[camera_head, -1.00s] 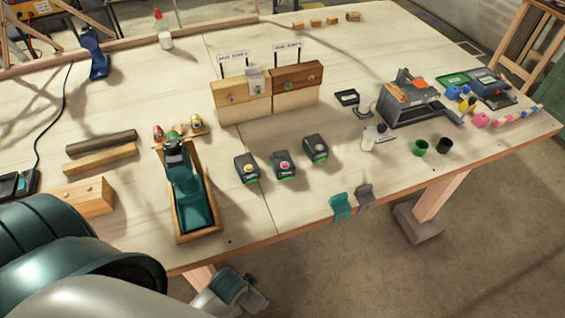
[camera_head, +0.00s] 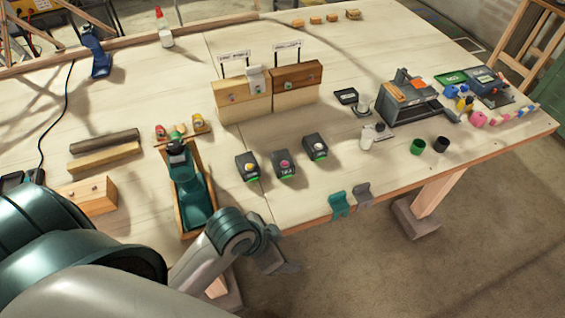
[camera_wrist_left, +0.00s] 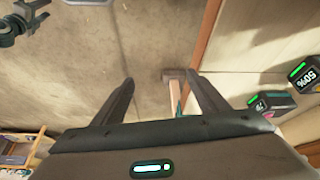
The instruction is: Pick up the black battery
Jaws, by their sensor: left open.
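Three black batteries stand in a row on the table: one with a yellow button (camera_head: 247,167), one with a pink button (camera_head: 284,165), and one with a white button (camera_head: 315,147). My left gripper (camera_head: 277,258) is open and empty, past the table's front edge, below and apart from the batteries. In the left wrist view its two fingers (camera_wrist_left: 160,80) are spread over the floor. That view shows two batteries at the right, one (camera_wrist_left: 271,103) partly cut by the gripper body and one (camera_wrist_left: 306,76) marked 50%. My right gripper is not seen.
A teal tool (camera_head: 190,193) sits in a wooden tray left of the batteries. A teal clip (camera_head: 339,205) and a grey clip (camera_head: 363,194) hang on the front edge. Wooden blocks (camera_head: 242,98) with signs stand behind. Table around the batteries is mostly clear.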

